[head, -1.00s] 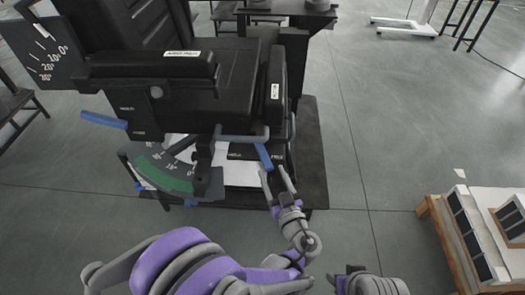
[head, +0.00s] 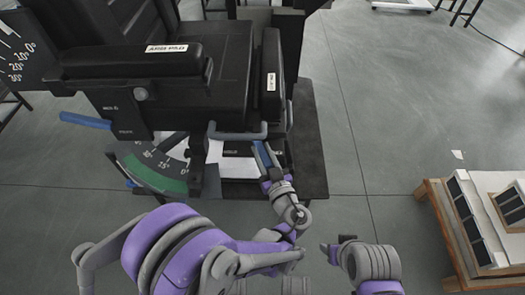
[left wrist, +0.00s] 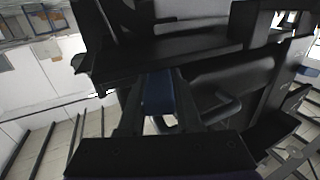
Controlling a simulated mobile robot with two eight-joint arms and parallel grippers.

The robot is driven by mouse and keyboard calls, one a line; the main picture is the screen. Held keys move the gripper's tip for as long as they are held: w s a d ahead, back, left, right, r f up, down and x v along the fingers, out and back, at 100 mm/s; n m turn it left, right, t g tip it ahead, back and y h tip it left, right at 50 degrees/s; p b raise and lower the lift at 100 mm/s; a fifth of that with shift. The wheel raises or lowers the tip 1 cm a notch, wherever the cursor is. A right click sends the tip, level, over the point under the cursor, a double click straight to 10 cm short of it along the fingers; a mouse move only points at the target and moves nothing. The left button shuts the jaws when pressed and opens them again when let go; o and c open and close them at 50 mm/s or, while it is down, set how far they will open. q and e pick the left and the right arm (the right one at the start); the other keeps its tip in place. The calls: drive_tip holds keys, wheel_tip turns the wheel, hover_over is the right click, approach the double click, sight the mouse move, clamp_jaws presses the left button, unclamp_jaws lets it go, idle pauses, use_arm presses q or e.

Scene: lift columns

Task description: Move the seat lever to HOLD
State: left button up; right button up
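The seat lever, a blue bar (head: 264,157), hangs at the front right under the black seat (head: 190,95), close to the end of a grey bent bar. Its tip points down and slightly right. My left gripper (head: 267,160) has its fingers on both sides of this lever and looks shut on it. In the left wrist view, the blue lever (left wrist: 158,92) fills the space between the dark fingers. A dark plate with small lettering lies by the lever, partly hidden and too small to read now. My right gripper (head: 338,247) is away from the chair, its fingers unclear.
A second blue lever (head: 85,120) sticks out at the left of the seat. A green-banded angle dial (head: 155,175) is at the front left. A wooden stand with dark-panelled boxes (head: 440,215) is at the right. Floor between is clear.

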use_arm(q)
clamp_jaws()
idle(1.0)
